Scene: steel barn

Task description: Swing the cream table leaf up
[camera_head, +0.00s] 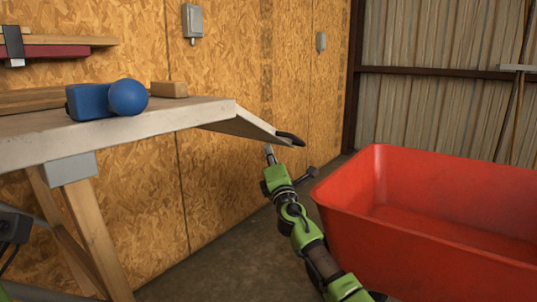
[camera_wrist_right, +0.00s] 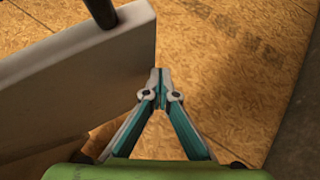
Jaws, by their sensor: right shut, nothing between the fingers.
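The cream table leaf (camera_head: 248,124) is joined to the right end of the pale workbench (camera_head: 150,118) and slopes down to the right from it. A black handle (camera_head: 291,139) is on its outer end. My right gripper (camera_head: 269,150) is shut and empty, just under the leaf's outer end. In the right wrist view, the gripper's closed fingertips (camera_wrist_right: 159,75) are beside the edge of the leaf (camera_wrist_right: 85,85), and the dark handle (camera_wrist_right: 100,12) shows at the top. I cannot tell whether the fingers touch the leaf. My left gripper's fingers do not show.
A blue block with a ball (camera_head: 127,97) and a small wooden block (camera_head: 168,89) are on the workbench. A large red tub (camera_head: 345,195) stands close to the right of my right arm. An OSB wall is behind the bench. Some bare floor shows between bench and tub.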

